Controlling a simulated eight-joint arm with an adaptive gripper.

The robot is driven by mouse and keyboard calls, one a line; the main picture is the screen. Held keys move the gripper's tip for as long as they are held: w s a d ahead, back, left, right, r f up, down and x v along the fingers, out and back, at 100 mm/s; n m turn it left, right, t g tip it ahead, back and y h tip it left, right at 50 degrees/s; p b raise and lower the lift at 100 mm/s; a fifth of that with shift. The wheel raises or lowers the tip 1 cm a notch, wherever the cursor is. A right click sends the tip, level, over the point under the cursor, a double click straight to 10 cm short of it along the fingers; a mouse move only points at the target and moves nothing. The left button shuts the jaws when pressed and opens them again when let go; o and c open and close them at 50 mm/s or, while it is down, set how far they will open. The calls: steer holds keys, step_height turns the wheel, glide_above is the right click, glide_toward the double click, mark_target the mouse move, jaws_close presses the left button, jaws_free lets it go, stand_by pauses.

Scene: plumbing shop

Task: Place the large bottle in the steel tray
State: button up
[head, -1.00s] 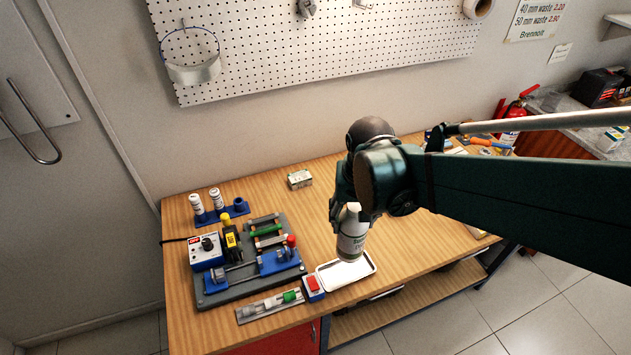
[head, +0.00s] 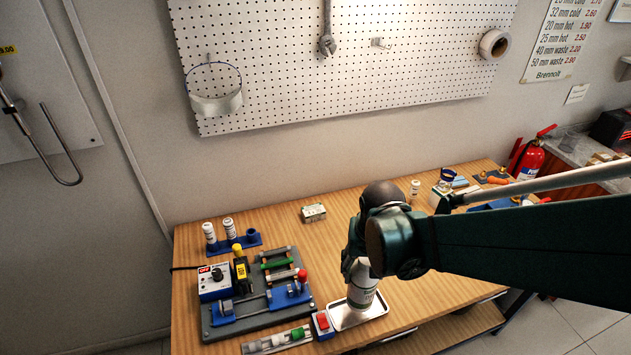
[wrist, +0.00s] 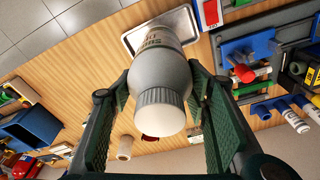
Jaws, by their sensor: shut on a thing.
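The large bottle (head: 362,286) is grey-white with a pale label and a ribbed cap. It stands nearly upright, with its base over the middle of the steel tray (head: 377,309) at the bench's front edge. I cannot tell for sure whether the base touches the tray floor. My gripper (head: 357,255) is shut on the bottle from above, and the arm hides part of its top. In the wrist view the bottle (wrist: 160,72) lies between both fingers of my gripper (wrist: 161,88), cap towards the camera, with the shallow tray (wrist: 131,41) beyond it.
Left of the tray are a red-button box (head: 322,322), a strip with green parts (head: 277,340) and a grey fixture board (head: 217,333). A blue rack with white bottles (head: 246,240) and a small box (head: 313,212) stand behind. The bench middle is clear.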

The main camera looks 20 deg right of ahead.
steer(key=shift+f, duration=0.1)
stand_by(0.3)
steer(key=shift+f, duration=1.75)
steer(key=shift+f+b, duration=0.6)
steer(key=shift+b, duration=0.25)
steer(key=o, duration=1.7)
steer(key=shift+o, duration=0.2)
steer(key=shift+r, duration=0.25)
steer(key=shift+s+a+r+p, duration=0.1)
steer(key=shift+s+r+p, duration=0.3)
steer(key=shift+r, duration=1.7)
steer(key=shift+s+a+r+p, duration=0.2)
steer(key=shift+r+p, duration=0.3)
steer(key=shift+r, duration=1.6)
steer(key=shift+s+a+r+p, duration=0.1)
steer(key=shift+s+r+p, duration=0.3)
steer(key=shift+r, duration=1.7)
